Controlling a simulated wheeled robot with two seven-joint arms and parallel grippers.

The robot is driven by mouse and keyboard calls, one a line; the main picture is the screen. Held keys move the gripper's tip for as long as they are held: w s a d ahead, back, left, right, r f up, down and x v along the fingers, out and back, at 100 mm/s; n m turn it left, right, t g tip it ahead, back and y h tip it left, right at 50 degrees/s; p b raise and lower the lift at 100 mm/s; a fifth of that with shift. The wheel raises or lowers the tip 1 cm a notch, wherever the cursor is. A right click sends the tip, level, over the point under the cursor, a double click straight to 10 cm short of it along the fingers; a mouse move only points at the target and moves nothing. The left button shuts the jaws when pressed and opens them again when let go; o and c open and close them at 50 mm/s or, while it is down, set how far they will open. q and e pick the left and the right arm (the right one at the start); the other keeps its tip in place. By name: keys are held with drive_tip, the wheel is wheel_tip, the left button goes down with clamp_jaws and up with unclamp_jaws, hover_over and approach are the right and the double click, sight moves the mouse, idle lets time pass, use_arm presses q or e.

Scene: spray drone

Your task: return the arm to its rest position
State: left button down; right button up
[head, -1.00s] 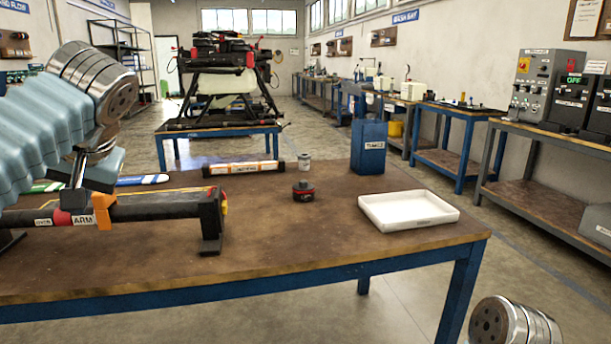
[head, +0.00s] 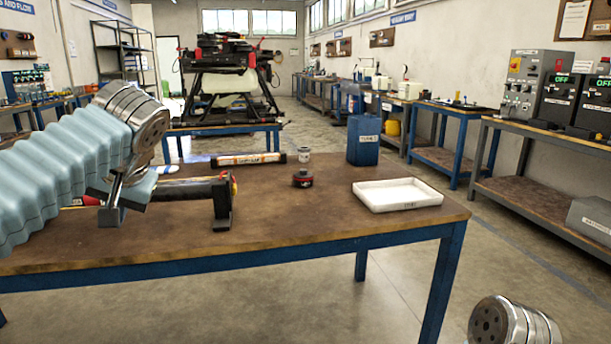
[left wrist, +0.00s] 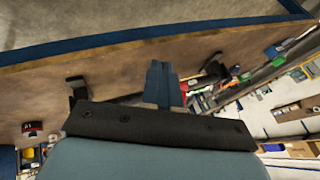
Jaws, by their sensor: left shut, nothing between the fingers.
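My left arm comes in from the left in the head view, with its pale blue sleeve and silver wrist. My left gripper (head: 110,215) points down in front of the black drone arm tube (head: 185,190) on the workbench, and hides much of it. In the left wrist view the left gripper's blue-grey fingers (left wrist: 163,85) are together with nothing between them. Whether they touch the tube is unclear. My right gripper is out of view; only a silver part of my right arm shows at the lower right.
The workbench (head: 300,230) holds a white tray (head: 397,194), a blue bin (head: 363,140), a red-black round part (head: 303,178), a small can (head: 304,155) and an orange-labelled tube (head: 247,159). A drone (head: 228,85) stands on a table behind.

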use_arm(q)
drive_tip(key=w+d+f+m+h, duration=0.2)
drive_tip(key=w+d+f, duration=0.15)
drive_tip(key=f, duration=0.65)
drive_tip(key=w+d+f+m+g+h, duration=0.15)
drive_tip(key=d+f, duration=0.35)
drive_tip(key=f, duration=0.5)
drive_tip(key=w+d+f+m+h, duration=0.1)
drive_tip(key=w+d+f, duration=0.25)
drive_tip(key=f, duration=0.65)
drive_tip(key=s+d+f+g+h, duration=0.1)
drive_tip(key=s+d+f+h, duration=0.2)
drive_tip(key=f, duration=0.5)
drive_tip(key=s+d+f+n, duration=0.1)
drive_tip(key=s+d+f, duration=0.1)
drive_tip(key=s+f, duration=0.5)
drive_tip(key=s+d+f+g+h, duration=0.1)
drive_tip(key=s+d+f+h, duration=0.15)
drive_tip(key=f, duration=0.65)
drive_tip(key=s+f+n, duration=0.2)
drive_tip(key=s+f, duration=0.2)
drive_tip(key=s, duration=0.2)
drive_tip(key=s+d+f+n, duration=0.1)
drive_tip(key=s+f, duration=0.2)
drive_tip(key=s, duration=0.4)
drive_tip(key=shift+s+f+n, duration=0.3)
drive_tip(key=shift+f+n, duration=0.05)
